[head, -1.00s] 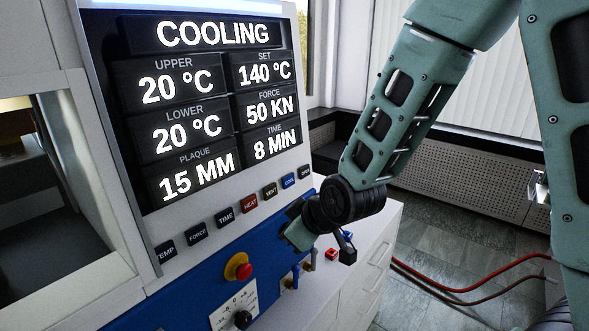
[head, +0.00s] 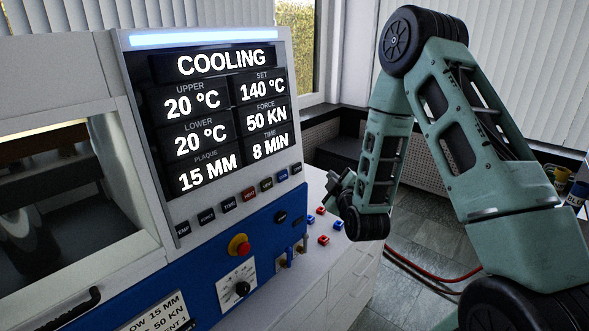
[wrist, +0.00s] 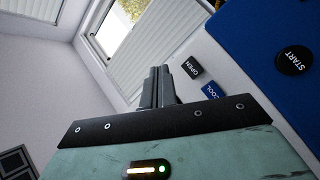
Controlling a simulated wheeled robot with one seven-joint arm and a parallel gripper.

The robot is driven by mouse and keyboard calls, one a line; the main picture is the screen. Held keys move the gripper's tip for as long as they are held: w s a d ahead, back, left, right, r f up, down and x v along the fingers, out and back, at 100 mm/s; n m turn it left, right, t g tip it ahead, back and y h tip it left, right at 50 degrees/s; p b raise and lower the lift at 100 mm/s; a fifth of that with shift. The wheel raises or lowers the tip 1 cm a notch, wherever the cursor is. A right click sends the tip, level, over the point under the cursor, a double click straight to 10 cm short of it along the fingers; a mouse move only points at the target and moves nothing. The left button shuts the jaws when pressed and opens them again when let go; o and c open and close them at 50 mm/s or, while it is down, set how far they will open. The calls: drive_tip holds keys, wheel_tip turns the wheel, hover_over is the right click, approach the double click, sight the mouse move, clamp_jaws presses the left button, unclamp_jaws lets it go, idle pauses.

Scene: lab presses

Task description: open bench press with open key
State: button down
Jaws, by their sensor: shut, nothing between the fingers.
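The bench press (head: 150,268) fills the left of the head view, its display (head: 222,118) reading COOLING, 20 °C upper and lower. The open key (head: 296,168) is a dark key at the right end of the row under the display. In the wrist view the open key (wrist: 192,67) shows its label, just right of my fingertips, with the blue cool key below it. My gripper (head: 336,182) is to the right of the open key in the head view. In the wrist view my gripper (wrist: 159,72) has its fingers together and empty. I see no contact with the key.
A black START button (wrist: 294,60) sits on the blue panel. A red stop knob on yellow (head: 239,246) and a dial (head: 240,288) are lower on the press. Red and blue blocks (head: 323,240) lie on the white counter. Red hoses (head: 425,270) cross the floor.

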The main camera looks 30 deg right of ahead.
sight(297, 168)
drive_tip(key=w+a+f, duration=0.1)
drive_tip(key=w+a, duration=0.2)
drive_tip(key=w, duration=0.5)
drive_tip(key=shift+w, duration=0.15)
drive_tip(key=shift+f, duration=0.15)
idle(2.1)
drive_tip(key=shift+w+a+b, duration=0.15)
drive_tip(key=shift+w+b, duration=0.2)
drive_tip(key=shift+w, duration=0.05)
